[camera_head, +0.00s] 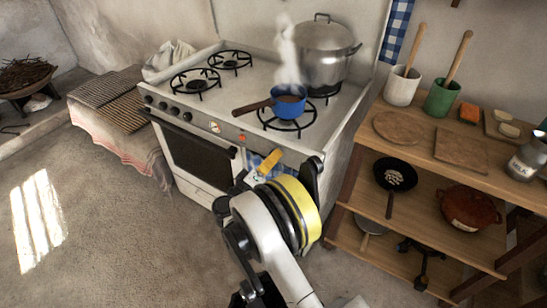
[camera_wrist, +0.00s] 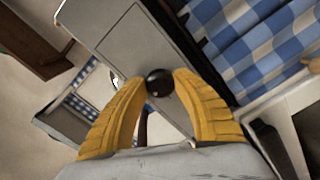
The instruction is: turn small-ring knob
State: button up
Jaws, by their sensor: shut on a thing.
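The white stove (camera_head: 210,130) has a row of dark knobs (camera_head: 174,110) on the left of its front panel, and an orange-red spot further right. My gripper (camera_head: 268,163) is at the right end of the stove front. In the wrist view its two yellow ribbed fingers (camera_wrist: 160,88) close from both sides on a round black knob (camera_wrist: 159,76), the one I take as the small-ring knob. In the head view that knob is hidden behind my gripper. Any mark showing its angle is too small to read.
A blue saucepan (camera_head: 289,101) sits on the front right burner, its handle toward the left, with steam above. A large lidded pot (camera_head: 322,50) stands behind. A blue checked cloth (camera_wrist: 255,45) hangs close to my fingers. A wooden shelf (camera_head: 345,185) stands to the right.

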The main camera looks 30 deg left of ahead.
jog(key=shift+m, duration=1.6)
jog(key=o, duration=1.2)
jog(key=s, duration=0.8)
jog(key=s+a, duration=0.1)
jog(key=s, duration=0.3)
jog(key=shift+w, duration=0.15)
